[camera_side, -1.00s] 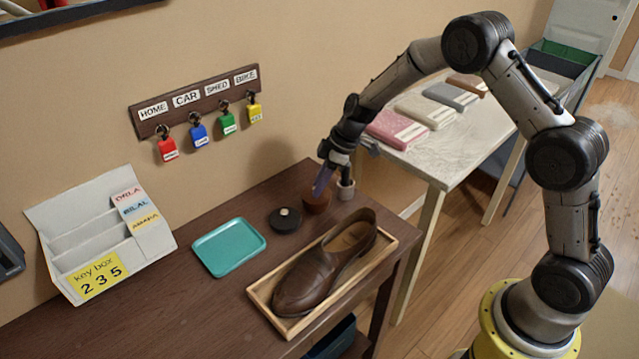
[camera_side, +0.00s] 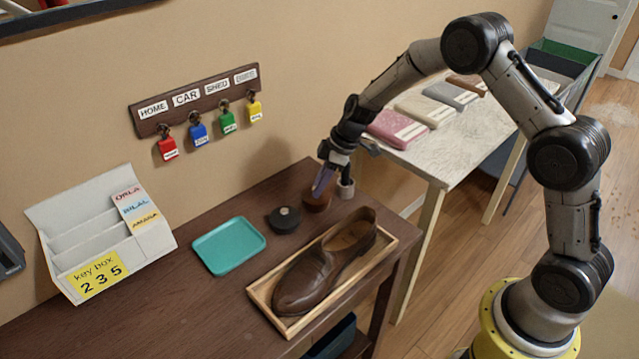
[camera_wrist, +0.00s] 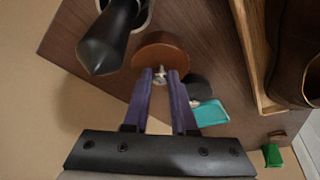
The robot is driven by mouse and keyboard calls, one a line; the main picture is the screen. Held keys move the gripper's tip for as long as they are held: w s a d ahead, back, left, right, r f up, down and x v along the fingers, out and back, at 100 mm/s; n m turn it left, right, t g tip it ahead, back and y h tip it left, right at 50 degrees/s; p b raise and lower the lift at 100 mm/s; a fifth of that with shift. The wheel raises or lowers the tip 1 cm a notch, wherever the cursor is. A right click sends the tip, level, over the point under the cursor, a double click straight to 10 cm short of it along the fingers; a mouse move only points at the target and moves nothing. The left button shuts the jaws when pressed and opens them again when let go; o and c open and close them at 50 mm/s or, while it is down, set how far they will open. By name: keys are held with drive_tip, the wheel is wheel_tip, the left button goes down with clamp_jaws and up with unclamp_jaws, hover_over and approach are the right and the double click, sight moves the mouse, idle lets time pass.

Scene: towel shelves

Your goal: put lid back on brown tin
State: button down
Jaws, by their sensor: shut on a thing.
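The brown tin (camera_side: 317,201) stands near the back right corner of the dark wooden table, beside a small grey cup. My gripper (camera_side: 321,188) is directly over it, its purple fingers pointing down. In the wrist view, the fingertips (camera_wrist: 160,74) are shut on a small silvery knob (camera_wrist: 160,80) at the brown round lid (camera_wrist: 160,50). The lid lies over the tin, and I cannot tell whether it rests fully on the rim or sits slightly above it. The fingers and lid hide the tin's opening.
A black round tin (camera_side: 284,220) stands left of the brown tin. The grey cup (camera_side: 346,189), holding a dark pointed object (camera_wrist: 108,38), is close on the right. A shoe (camera_side: 322,268) in a wooden tray (camera_side: 262,298) and a teal tray (camera_side: 229,246) are in front.

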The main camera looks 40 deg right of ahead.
drive_tip(key=shift+c, duration=0.8)
unclamp_jaws()
drive_tip(key=shift+r, duration=0.15)
drive_tip(key=shift+r, duration=3.4)
drive_tip(key=shift+c, duration=0.3)
clamp_jaws()
